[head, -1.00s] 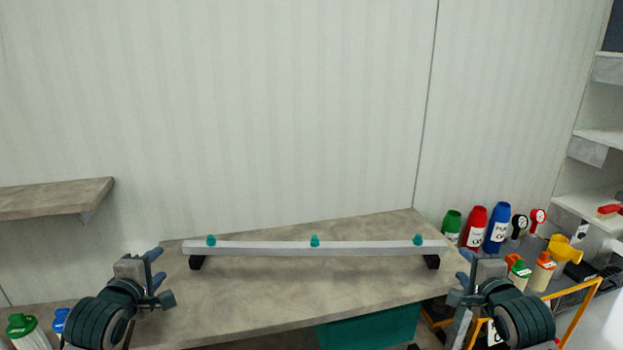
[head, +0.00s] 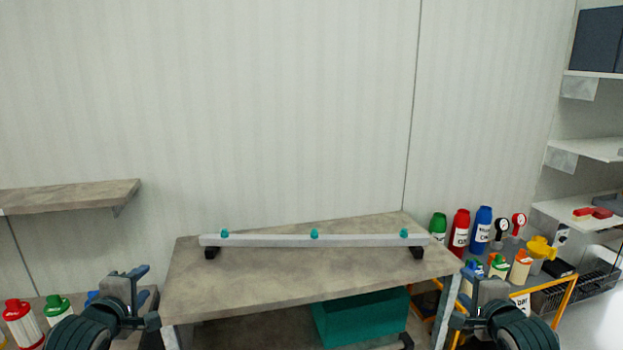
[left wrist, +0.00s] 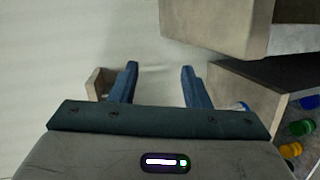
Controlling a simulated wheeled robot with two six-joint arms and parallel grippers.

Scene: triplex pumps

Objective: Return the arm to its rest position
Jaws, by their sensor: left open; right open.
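My left gripper (head: 146,296) is at the lower left of the head view, in front of the workbench's left end. It is open, and its two blue fingers (left wrist: 157,82) stand apart with nothing between them in the left wrist view. My right gripper (head: 462,298) is at the lower right of the head view, in front of the bench's right end. It is open, and I see nothing held in it. Both grippers are apart from the grey bar (head: 270,241) on the bench, which carries three teal knobs.
The workbench (head: 290,275) is bare in front of the bar. A teal bin (head: 362,318) sits below it. Bottles (head: 459,231) and gauges stand on a cart at right. A wall shelf (head: 70,197) is at left, above more bottles (head: 20,322). White shelves (head: 590,150) stand far right.

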